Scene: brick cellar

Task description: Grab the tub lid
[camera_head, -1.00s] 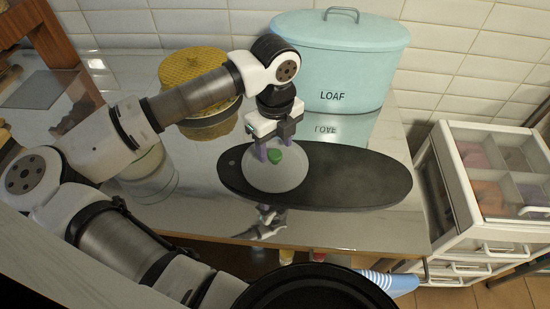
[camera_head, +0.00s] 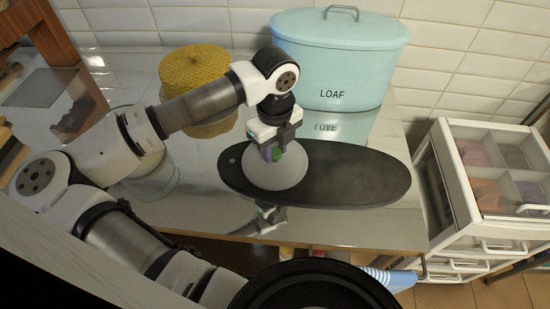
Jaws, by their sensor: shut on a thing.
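The tub lid (camera_head: 277,174) is a pale grey, translucent dome with a green knob (camera_head: 274,155) on top. It is at the left part of a dark oval board (camera_head: 350,178) on the glossy counter. I cannot tell whether its rim touches the board. My gripper (camera_head: 273,151) points down from above, its purple-tipped fingers shut on the green knob. The fingers partly hide the knob.
A light blue bin marked LOAF (camera_head: 338,60) stands behind the board. A yellow round-topped container (camera_head: 195,72) is behind my arm at the left. A white drawer unit (camera_head: 480,190) stands right of the counter. The board's right half is clear.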

